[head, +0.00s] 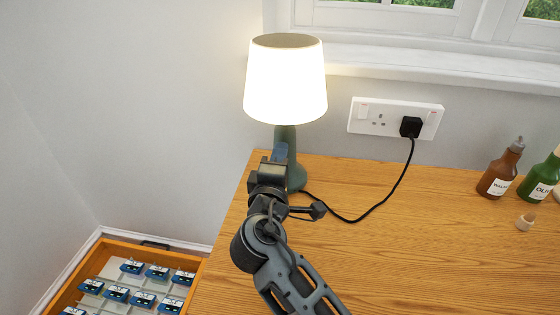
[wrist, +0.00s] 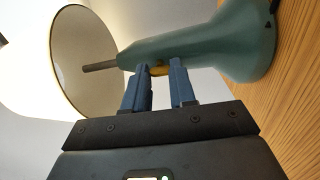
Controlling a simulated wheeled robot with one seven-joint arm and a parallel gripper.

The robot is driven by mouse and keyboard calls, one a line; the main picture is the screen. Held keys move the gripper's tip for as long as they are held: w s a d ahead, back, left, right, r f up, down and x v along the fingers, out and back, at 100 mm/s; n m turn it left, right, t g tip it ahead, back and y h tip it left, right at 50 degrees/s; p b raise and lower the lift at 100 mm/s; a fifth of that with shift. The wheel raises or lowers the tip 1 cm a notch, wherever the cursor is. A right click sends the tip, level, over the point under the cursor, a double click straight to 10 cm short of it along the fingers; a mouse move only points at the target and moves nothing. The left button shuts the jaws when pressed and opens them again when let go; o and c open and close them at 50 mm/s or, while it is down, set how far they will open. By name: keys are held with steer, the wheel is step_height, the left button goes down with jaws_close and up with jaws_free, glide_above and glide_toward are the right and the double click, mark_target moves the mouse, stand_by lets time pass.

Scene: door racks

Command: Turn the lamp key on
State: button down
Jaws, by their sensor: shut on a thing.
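The lamp has a green base and a white shade (head: 286,85), which glows brightly. Its green body (head: 284,143) stands at the back left of the wooden table, partly hidden behind my arm. In the wrist view the green body (wrist: 235,40) lies sideways across the picture, with the shade (wrist: 85,65) at left. A small brass-coloured key (wrist: 159,70) shows on the body between my blue fingertips. My gripper (wrist: 159,72) is shut on the key. It also shows in the head view (head: 280,152), close against the lamp body.
A white wall socket (head: 395,117) holds a black plug (head: 411,127), its cord crossing the table. Bottles (head: 500,170) stand at right. An orange-rimmed drawer (head: 70,285) with blue items is below left. The table's middle (head: 400,240) is clear.

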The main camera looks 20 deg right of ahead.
stand_by(0.3)
steer(key=c, duration=0.9)
jaws_free()
steer(key=shift+v, duration=3.9)
